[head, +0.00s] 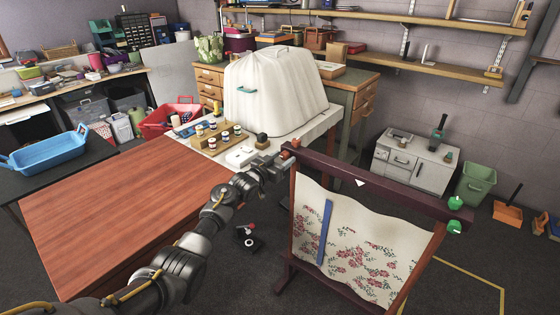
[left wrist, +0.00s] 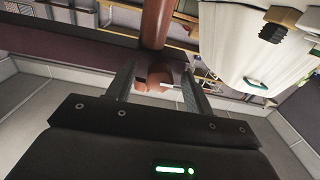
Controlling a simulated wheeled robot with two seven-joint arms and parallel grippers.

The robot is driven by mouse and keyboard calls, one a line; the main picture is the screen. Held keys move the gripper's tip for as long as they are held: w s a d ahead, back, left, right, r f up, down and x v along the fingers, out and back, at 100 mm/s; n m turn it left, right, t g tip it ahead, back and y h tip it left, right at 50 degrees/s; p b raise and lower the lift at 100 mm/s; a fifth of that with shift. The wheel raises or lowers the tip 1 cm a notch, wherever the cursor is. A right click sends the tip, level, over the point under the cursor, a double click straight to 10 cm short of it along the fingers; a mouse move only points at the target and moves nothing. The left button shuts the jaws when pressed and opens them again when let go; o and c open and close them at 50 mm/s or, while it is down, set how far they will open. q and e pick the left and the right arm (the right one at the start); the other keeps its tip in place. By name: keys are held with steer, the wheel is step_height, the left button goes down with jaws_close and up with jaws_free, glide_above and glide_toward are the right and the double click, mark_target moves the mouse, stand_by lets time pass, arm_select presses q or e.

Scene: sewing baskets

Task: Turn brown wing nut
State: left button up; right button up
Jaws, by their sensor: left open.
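The brown wing nut (head: 285,155) is a small orange-brown piece at the left end of the dark wooden rail (head: 372,182) of an embroidery frame. Another brown knob (head: 295,143) sits just above it. My left gripper (head: 279,162) is at this rail end, close to the nut. In the left wrist view, the open fingers (left wrist: 160,88) stand on either side of a brown piece (left wrist: 155,77), which appears to be the wing nut. I cannot tell whether a finger touches it. A brown rod (left wrist: 155,25) runs up behind it. My right gripper is not in view.
Floral cloth (head: 350,250) with a blue strip hangs below the rail. Green knobs (head: 456,203) are at its right end. A reddish wooden table (head: 110,215) stands left. A white-covered machine (head: 270,90) and thread spools on a rack (head: 215,138) are behind my gripper.

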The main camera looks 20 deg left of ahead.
arm_select(q)
steer(key=v, duration=1.1)
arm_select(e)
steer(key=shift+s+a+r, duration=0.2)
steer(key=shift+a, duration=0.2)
arm_select(q)
steer(key=shift+w+p, duration=0.1)
steer(key=shift+p, duration=0.2)
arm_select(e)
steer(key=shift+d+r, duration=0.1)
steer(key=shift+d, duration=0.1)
